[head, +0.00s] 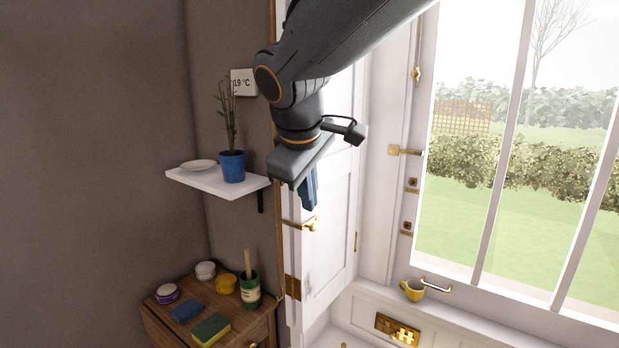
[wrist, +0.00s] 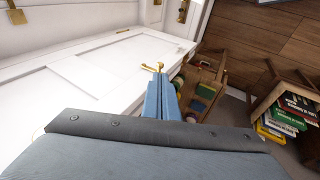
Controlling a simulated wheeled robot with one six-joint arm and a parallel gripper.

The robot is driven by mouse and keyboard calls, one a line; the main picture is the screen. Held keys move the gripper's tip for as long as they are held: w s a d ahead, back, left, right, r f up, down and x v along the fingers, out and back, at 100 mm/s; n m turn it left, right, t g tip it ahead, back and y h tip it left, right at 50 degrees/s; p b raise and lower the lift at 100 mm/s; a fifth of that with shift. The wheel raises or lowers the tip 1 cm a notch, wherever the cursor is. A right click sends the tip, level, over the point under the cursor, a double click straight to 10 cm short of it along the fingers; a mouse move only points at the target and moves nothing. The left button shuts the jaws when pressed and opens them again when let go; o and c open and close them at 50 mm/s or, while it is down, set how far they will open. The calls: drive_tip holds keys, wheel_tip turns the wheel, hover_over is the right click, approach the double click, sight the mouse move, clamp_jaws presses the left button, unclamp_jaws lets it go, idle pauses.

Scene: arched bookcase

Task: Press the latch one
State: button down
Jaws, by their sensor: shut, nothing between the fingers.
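My gripper (head: 309,204) hangs in front of the white door (head: 330,253), its blue fingers pointing down and together, with nothing between them. A brass lever handle (head: 311,225) sits on that door, just below the fingertips in the head view. In the wrist view the handle (wrist: 153,67) shows just past the tips of my gripper (wrist: 161,80). I cannot tell if they touch; they look slightly apart. A brass latch with a square plate (head: 405,151) is on the window frame, right of my arm. No label shows which is the latch one.
A wooden cabinet (head: 195,310) with jars, a sponge and a brush pot stands left of the door. A white shelf (head: 215,185) above it holds a blue plant pot (head: 232,166). Books (wrist: 285,115) show at right in the wrist view.

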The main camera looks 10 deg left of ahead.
sight(312, 227)
drive_tip(key=p+x, duration=0.1)
drive_tip(key=x, duration=0.6)
drive_tip(key=shift+s+a, duration=0.1)
drive_tip(key=shift+s, duration=0.05)
